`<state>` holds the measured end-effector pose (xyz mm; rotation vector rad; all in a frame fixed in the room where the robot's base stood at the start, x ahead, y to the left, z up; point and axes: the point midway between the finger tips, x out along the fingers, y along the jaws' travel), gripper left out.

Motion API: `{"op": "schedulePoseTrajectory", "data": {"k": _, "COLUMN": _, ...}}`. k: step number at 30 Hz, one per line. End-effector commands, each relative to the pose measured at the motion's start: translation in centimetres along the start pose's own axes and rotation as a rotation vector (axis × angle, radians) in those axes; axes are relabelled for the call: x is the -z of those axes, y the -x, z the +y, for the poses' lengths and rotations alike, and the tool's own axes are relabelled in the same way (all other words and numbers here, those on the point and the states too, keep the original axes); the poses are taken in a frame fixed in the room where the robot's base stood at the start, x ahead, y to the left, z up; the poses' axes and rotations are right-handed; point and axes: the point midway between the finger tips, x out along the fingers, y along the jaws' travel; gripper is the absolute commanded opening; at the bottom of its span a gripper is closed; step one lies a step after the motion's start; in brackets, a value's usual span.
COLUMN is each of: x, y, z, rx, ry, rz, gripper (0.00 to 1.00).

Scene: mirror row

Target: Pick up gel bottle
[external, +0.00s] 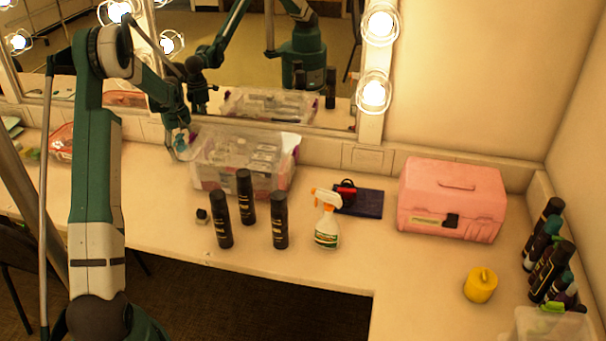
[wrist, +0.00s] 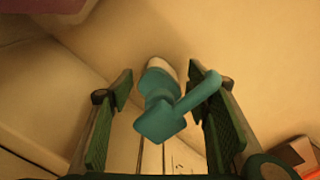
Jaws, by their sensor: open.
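What I take to be the gel bottle, with a teal pump top (wrist: 163,115) and a pale body partly hidden below it, sits between my gripper's fingers in the wrist view. My gripper (wrist: 160,75) is open, with one green-padded finger on each side of the pump top. Gaps show beside the pump stem; the spout reaches close to the right finger. In the external view my gripper (external: 181,143) is low by the mirror wall, left of the clear plastic box. Only a small bluish patch shows there, and I cannot tell bottle from gripper.
The clear plastic box (external: 223,178) stands just right of my gripper. Black bottles (external: 221,220), a spray bottle (external: 326,228), a pink case (external: 450,205) and a yellow container (external: 480,286) stand farther right. The mirror wall is close behind.

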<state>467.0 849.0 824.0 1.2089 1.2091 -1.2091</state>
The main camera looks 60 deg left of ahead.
Motion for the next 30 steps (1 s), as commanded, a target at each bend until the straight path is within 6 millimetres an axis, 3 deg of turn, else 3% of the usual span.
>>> {"op": "schedulePoseTrajectory", "data": {"k": 6, "x": -0.01, "y": -1.36, "z": 0.0, "rx": 0.0, "ry": 0.0, "rz": 0.0, "gripper": 0.48}}
{"op": "schedulePoseTrajectory", "data": {"k": 22, "x": -0.01, "y": -1.37, "z": 0.0, "rx": 0.0, "ry": 0.0, "rz": 0.0, "gripper": 0.48}}
{"op": "schedulePoseTrajectory", "data": {"k": 30, "x": -0.01, "y": -1.37, "z": 0.0, "rx": 0.0, "ry": 0.0, "rz": 0.0, "gripper": 0.18}}
